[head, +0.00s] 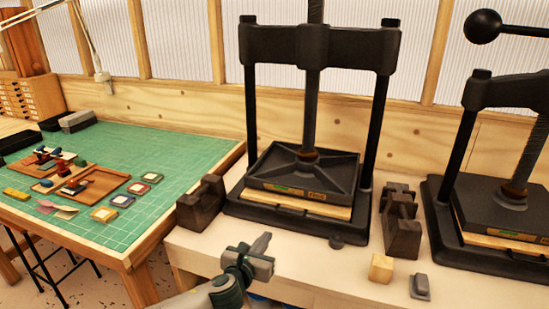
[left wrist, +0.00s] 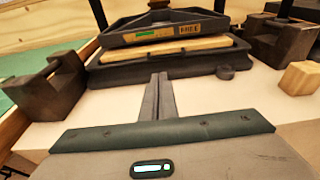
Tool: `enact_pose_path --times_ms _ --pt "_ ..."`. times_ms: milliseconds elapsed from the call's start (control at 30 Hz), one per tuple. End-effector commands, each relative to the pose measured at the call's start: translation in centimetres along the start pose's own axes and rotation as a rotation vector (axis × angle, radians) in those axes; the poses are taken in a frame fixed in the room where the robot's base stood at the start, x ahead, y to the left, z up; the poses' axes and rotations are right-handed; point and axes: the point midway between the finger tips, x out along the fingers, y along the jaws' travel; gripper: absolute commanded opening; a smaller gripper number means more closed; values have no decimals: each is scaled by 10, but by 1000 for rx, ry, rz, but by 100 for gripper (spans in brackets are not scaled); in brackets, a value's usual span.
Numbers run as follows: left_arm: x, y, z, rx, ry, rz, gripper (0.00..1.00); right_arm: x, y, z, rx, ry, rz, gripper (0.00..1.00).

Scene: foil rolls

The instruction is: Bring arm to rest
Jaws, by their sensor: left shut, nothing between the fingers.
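My left gripper (head: 262,243) is in front of the middle press, above the front part of the pale bench (head: 320,262). Its fingers are shut with nothing between them. In the left wrist view the two fingers (left wrist: 158,98) lie side by side and point at the press. My right gripper does not show in either view.
A black press (head: 300,215) stands ahead, with dark notched blocks (head: 200,205) (head: 400,228) on both sides. A small wooden cube (head: 381,268), a grey weight (head: 420,287) and a dark knob (head: 336,241) are at right. A second press (head: 500,225) and a green-topped table (head: 120,215) flank them.

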Motion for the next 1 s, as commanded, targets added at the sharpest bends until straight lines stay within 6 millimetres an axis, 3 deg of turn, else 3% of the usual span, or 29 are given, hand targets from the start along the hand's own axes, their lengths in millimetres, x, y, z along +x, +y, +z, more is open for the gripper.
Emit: enact_pose_path --times_ms 233,467,767,1000 --pt "-20 -11 -24 -254 49 28 0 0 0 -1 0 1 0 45" --pt "-66 -20 -70 -774 141 132 0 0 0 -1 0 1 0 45" --pt "-149 -12 -139 -1501 229 401 0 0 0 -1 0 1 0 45" --pt "-233 3 -196 -2023 219 718 0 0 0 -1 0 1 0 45"
